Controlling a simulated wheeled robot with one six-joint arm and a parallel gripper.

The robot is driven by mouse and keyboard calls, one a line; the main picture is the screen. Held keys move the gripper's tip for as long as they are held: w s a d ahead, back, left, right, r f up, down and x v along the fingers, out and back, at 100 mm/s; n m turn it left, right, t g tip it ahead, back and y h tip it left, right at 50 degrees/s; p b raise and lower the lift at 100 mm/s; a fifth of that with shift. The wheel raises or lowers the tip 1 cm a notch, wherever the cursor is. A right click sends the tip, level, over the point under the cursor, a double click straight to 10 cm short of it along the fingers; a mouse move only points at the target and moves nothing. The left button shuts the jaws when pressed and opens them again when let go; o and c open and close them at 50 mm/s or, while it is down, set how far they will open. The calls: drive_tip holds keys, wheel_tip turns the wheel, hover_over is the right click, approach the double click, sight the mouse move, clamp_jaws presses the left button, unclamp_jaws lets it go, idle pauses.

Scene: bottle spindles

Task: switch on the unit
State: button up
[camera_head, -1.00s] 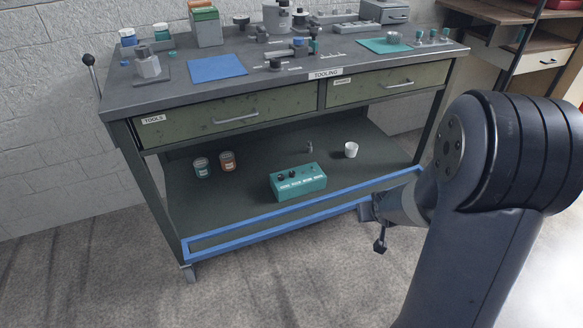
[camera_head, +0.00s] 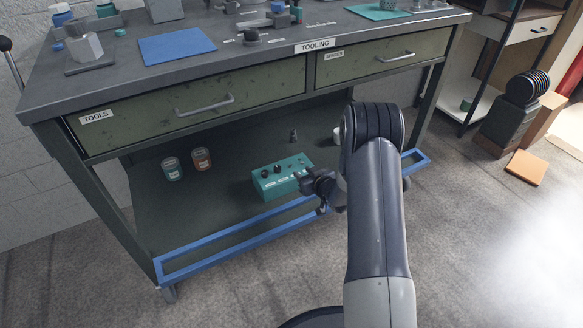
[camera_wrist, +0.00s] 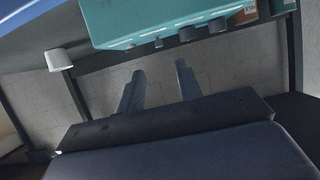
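The unit is a teal box (camera_head: 285,181) with dark knobs and small switches on top, standing on the bench's lower shelf. In the wrist view the teal box (camera_wrist: 150,22) fills the upper part, upside down, with knobs (camera_wrist: 195,33) and small switches along its lower edge. My gripper (camera_head: 316,186) is at the box's right end, close to it. In the wrist view my gripper's two fingers (camera_wrist: 158,68) are apart with nothing between them, pointing toward the knob side. Whether they touch the box cannot be told. The switch positions are too small to read.
A blue rail (camera_head: 225,240) runs along the shelf's front edge. Two tins (camera_head: 172,169) stand left of the box. A small grey piece (camera_head: 293,136) stands behind it, and a white cup (camera_wrist: 60,60) beside it. The drawers (camera_head: 210,103) overhang the shelf.

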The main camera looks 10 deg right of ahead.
sight(291, 165)
drive_tip(key=b+x, duration=0.2)
drive_tip(key=x, duration=0.6)
drive_tip(key=shift+f, duration=0.1)
drive_tip(key=shift+c, duration=0.3)
clamp_jaws()
